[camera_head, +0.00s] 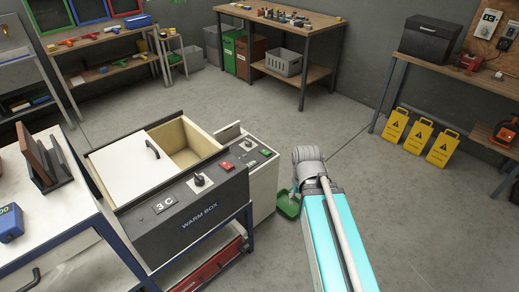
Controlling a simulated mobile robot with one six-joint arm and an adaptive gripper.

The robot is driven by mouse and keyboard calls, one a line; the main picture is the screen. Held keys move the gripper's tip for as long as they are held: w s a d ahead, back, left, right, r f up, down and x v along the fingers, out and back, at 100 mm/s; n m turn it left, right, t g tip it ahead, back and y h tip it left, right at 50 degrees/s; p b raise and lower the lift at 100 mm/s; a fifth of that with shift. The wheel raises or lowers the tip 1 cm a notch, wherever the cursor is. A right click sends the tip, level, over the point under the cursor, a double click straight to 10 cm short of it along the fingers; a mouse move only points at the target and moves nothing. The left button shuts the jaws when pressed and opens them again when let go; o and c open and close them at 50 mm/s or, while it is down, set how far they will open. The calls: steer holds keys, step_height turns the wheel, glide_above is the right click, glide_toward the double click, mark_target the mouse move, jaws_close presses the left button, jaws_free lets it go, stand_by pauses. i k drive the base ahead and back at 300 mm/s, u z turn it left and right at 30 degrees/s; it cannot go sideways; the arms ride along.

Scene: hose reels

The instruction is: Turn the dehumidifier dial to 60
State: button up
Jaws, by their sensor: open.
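No unit in view is readably marked as a dehumidifier, and no 60 mark can be read. My turquoise arm rises at the lower middle, right of the white cabinet. My gripper is not visible.
A green dustpan-like object (288,204) lies on the floor beside my arm. A white-topped workbench (65,245) stands at left. Yellow warning signs (419,133) stand by the right bench (472,76). The floor (340,125) behind my arm is clear.

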mark_target(248, 143)
steer(key=z, duration=0.4)
steer(key=k, duration=0.9)
steer(key=u, duration=0.15)
steer(key=i, duration=0.95)
steer(key=u, duration=0.65)
steer(key=i, duration=1.05)
steer(key=z, duration=0.6)
